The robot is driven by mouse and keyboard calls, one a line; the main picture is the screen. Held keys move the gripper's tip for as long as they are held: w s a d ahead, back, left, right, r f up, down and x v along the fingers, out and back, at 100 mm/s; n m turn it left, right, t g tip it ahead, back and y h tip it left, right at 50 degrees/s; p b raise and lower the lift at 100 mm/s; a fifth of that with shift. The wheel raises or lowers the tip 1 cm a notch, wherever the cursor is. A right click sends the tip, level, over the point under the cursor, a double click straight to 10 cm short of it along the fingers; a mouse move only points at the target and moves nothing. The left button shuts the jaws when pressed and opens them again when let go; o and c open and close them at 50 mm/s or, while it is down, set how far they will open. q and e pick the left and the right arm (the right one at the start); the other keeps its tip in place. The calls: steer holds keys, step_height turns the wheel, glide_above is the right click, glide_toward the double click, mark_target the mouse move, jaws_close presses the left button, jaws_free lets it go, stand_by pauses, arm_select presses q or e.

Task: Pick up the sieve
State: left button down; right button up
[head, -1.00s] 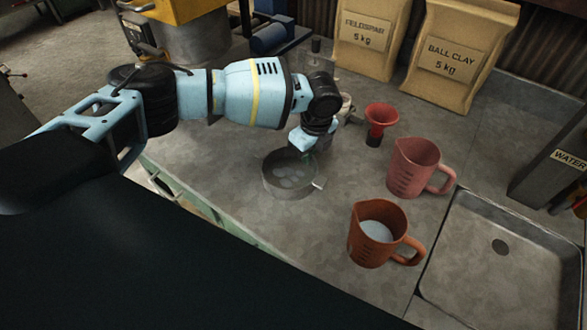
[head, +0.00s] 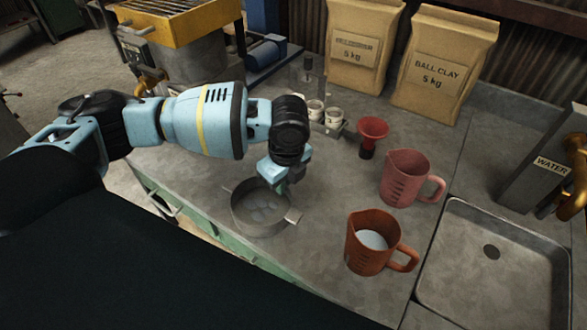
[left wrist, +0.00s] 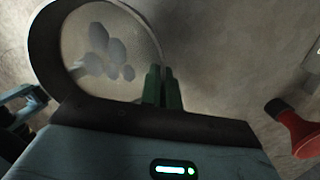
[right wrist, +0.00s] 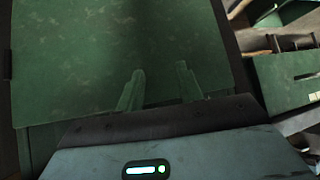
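The sieve (head: 246,222) is a round, shallow pan with a mesh bottom, small side lugs and several grey lumps inside. It shows at the middle of the head view and at the upper left of the left wrist view (left wrist: 45,62). My left gripper (head: 284,187) is at its far right rim. In the left wrist view the green fingers (left wrist: 162,88) are close together with the rim between them. I cannot tell whether the sieve touches the bench. My right gripper (right wrist: 160,85) is open and empty, in front of a green panel, and is out of the head view.
An orange jug (head: 366,258) with pale contents and a pink jug (head: 400,180) stand right of the sieve. A red funnel (head: 371,130) and small jars (head: 330,115) stand behind. A sink (head: 455,270) is at right. Two paper bags (head: 440,65) stand at the back.

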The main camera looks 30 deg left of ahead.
mark_target(267, 210)
arm_select(q)
steer(key=shift+s+a+r, duration=0.15)
steer(key=shift+s, duration=1.35)
steer(key=shift+s+a+r, duration=0.15)
steer(key=shift+s, duration=1.3)
steer(key=n, duration=0.2)
steer(key=r+n, duration=0.1)
steer(key=n, duration=0.3)
steer(key=shift+d+r+g, duration=0.3)
steer(key=shift+r, duration=0.1)
steer(key=n, duration=0.2)
steer(key=r+n, duration=0.1)
steer(key=n, duration=0.2)
steer(key=shift+s+d+r+g, duration=0.1)
steer(key=shift+d+r+g, duration=0.1)
steer(key=shift+g, duration=0.1)
steer(key=n, duration=0.2)
steer(key=r+n, duration=0.1)
steer(key=n, duration=0.1)
steer(key=r+n+h, duration=0.1)
steer(key=n, duration=0.2)
steer(key=shift+s+d+g, duration=0.15)
steer(key=shift+g, duration=0.15)
steer(key=n, duration=0.2)
steer(key=r+n, duration=0.1)
steer(key=shift+s+d+n, duration=0.1)
steer(key=shift+n, duration=0.3)
steer(key=shift+s+d, duration=0.1)
